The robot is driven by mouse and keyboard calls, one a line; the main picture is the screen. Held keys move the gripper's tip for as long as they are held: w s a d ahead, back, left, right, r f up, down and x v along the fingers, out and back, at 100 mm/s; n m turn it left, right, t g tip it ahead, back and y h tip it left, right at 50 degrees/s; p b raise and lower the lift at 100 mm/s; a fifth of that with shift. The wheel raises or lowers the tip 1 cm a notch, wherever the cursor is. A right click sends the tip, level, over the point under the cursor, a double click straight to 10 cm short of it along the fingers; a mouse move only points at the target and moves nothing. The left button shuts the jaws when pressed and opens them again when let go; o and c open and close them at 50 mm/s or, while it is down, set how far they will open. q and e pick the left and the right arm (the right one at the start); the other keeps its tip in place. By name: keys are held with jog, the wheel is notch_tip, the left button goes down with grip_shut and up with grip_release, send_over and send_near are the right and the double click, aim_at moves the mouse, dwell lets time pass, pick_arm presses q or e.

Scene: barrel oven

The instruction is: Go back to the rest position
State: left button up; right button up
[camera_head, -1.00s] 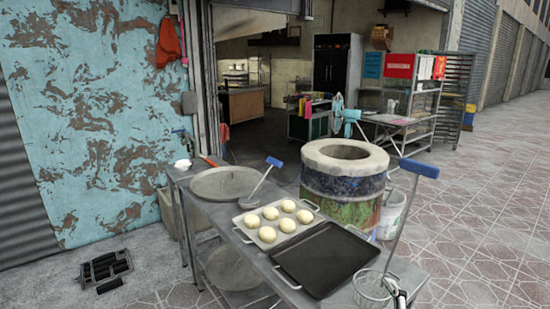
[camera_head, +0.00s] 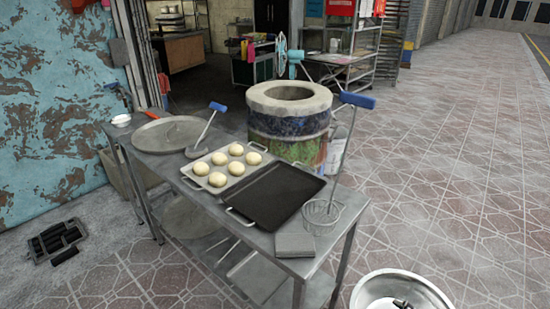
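My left gripper is out of view. A small dark tip, which looks like part of my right gripper (camera_head: 403,303), shows at the bottom edge, over a metal bowl (camera_head: 368,293). Whether its fingers are open or shut does not show. The metal work table (camera_head: 270,240) bears a tray of several pale dough balls (camera_head: 207,169), a dark empty tray (camera_head: 276,195), and a round metal tray (camera_head: 168,134). A wire basket (camera_head: 326,217) with a blue-handled rod stands at the table's right end, beside a grey block (camera_head: 296,245).
The barrel oven (camera_head: 289,124) stands behind the table. A blue-handled tool (camera_head: 207,128) rests beside the round tray. A white cup (camera_head: 121,120) is at the table's far left. A black grate (camera_head: 56,242) lies on the ground. The paved floor to the right is largely open.

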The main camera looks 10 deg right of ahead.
jog(key=a+f+m+t+y, duration=0.2)
jog(key=a+f+y, duration=0.3)
jog(key=a+f, duration=0.5)
jog(key=shift+a+m+t+y, duration=0.3)
jog(key=shift+a+m+t, duration=0.15)
jog(key=shift+a, duration=0.8)
